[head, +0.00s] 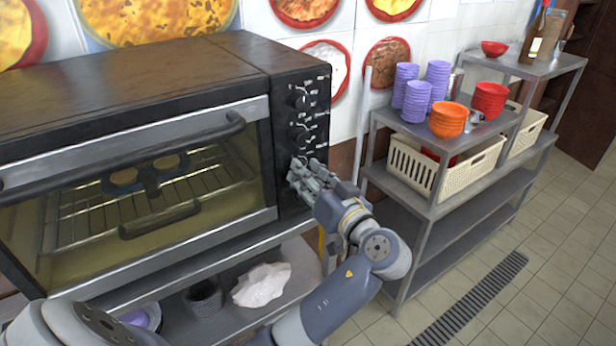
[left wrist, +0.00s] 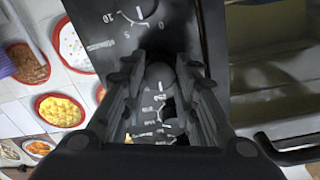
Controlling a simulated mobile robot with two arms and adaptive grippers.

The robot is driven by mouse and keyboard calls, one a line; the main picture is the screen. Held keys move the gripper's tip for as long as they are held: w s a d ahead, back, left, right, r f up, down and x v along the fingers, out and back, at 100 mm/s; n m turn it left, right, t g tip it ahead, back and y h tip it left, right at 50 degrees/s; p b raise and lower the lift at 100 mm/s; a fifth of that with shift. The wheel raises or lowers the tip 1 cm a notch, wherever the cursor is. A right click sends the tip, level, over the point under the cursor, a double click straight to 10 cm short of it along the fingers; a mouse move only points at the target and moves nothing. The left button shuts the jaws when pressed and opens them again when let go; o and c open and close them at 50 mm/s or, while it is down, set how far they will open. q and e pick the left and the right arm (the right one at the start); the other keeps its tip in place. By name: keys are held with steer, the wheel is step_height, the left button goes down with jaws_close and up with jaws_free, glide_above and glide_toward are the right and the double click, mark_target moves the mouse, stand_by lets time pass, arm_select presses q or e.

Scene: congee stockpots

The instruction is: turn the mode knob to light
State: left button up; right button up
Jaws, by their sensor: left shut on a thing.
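The black oven (head: 140,95) has a control panel (head: 318,88) with a column of dark knobs on its right side. An upper knob (head: 299,98) and one below it (head: 298,136) show in the head view. My left gripper (head: 299,172) is at the lower part of the panel and hides what it holds there. In the left wrist view, my left gripper (left wrist: 160,95) is shut on a dark knob (left wrist: 160,73), with one finger on each side. White dial marks show around it, but its setting and mode labels are not readable. My right gripper is not in view.
The oven door (head: 145,250) is closed, with a bar handle (head: 120,150) to the left of my gripper. A metal shelf (head: 425,210) with bowls and cream baskets (head: 420,167) stands at the right.

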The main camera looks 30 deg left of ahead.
arm_select(q)
steer(key=m, duration=0.7)
steer(key=shift+m, duration=0.4)
steer(key=shift+r, duration=0.1)
steer(key=o, duration=1.1)
